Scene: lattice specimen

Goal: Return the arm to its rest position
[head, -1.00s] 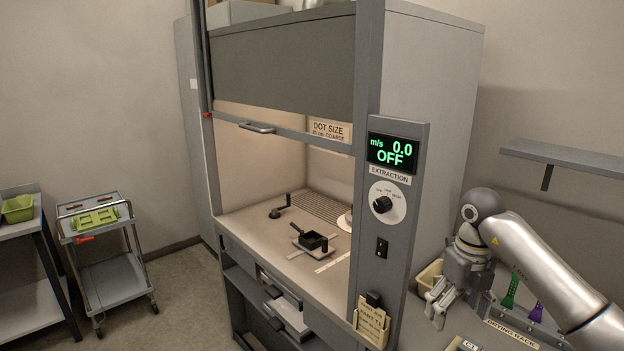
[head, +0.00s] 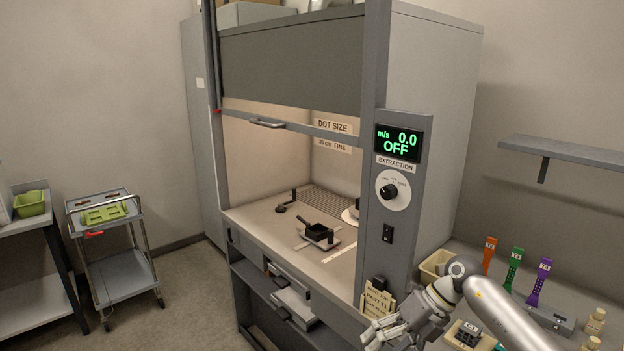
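My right arm comes in from the lower right. Its gripper (head: 385,334) is low in the picture, in front of the fume hood's right post and close to the small card holder (head: 377,301). Its fingers look spread and I see nothing between them. My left gripper is out of view.
A trolley (head: 118,268) stands left, with clear floor between.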

